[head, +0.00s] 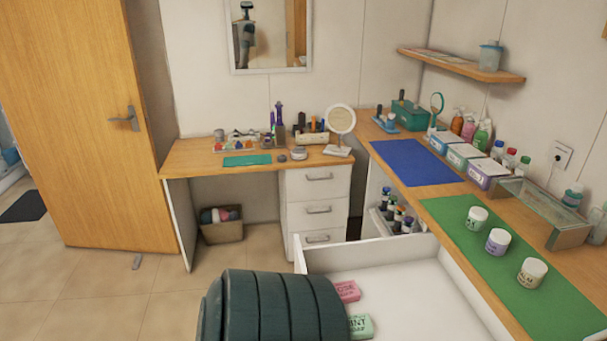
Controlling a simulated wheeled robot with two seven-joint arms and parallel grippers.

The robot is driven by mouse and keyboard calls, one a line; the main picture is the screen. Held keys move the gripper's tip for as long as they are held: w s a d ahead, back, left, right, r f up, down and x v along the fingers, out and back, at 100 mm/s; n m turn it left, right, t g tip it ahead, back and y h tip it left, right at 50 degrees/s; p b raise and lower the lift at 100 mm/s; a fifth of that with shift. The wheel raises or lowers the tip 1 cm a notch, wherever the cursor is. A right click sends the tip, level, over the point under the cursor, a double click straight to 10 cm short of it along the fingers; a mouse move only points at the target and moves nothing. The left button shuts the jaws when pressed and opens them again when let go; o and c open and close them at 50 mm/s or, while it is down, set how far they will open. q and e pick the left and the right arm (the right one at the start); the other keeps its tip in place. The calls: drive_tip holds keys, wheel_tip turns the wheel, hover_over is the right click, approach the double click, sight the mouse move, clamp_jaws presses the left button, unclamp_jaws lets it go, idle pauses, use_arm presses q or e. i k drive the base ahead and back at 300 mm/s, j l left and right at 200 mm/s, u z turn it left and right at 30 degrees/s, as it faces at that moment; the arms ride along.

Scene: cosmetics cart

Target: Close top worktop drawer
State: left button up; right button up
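The open white drawer (405,285) sticks out to the left from under the wooden worktop (548,265), at the bottom centre of the head view. A pink box (346,291) and a mint-green box (361,326) lie in it. The near part of the drawer is cut off by the frame. A dark ribbed shape, which looks like my own arm, covers its left part, so I cannot see its front or handle. Neither of my grippers is in view.
A green mat (480,255) with three jars and a glass-topped box (540,208) are on the worktop. Several bottles stand on a low rack (398,218) beyond the drawer. A desk (215,160) with three shut drawers stands at the back.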

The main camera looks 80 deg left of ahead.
sight(411, 290)
drive_tip(key=u, duration=2.45)
